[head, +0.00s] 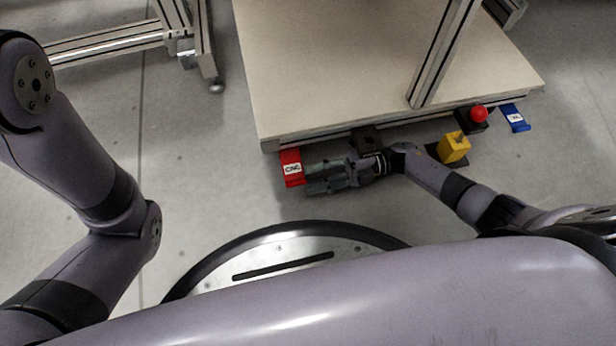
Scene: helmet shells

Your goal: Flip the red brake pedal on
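The red brake pedal (292,167) is a small red tab with a white label, sticking out at the left part of the low platform's front edge. My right gripper (311,178) reaches in from the right, low along that edge, with its fingers pointing left. Its fingertips are right beside the pedal; I cannot tell whether they touch it. The two fingers look apart, with nothing seen between them. My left arm comes in from the left, but its gripper is out of the picture.
The platform (330,60) carries a metal post (440,55). Along its front edge sit a yellow block (453,148), a red button (479,113) on a dark box and a blue labelled pedal (515,118). A metal frame (110,42) stands at the upper left. The floor left of the platform is clear.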

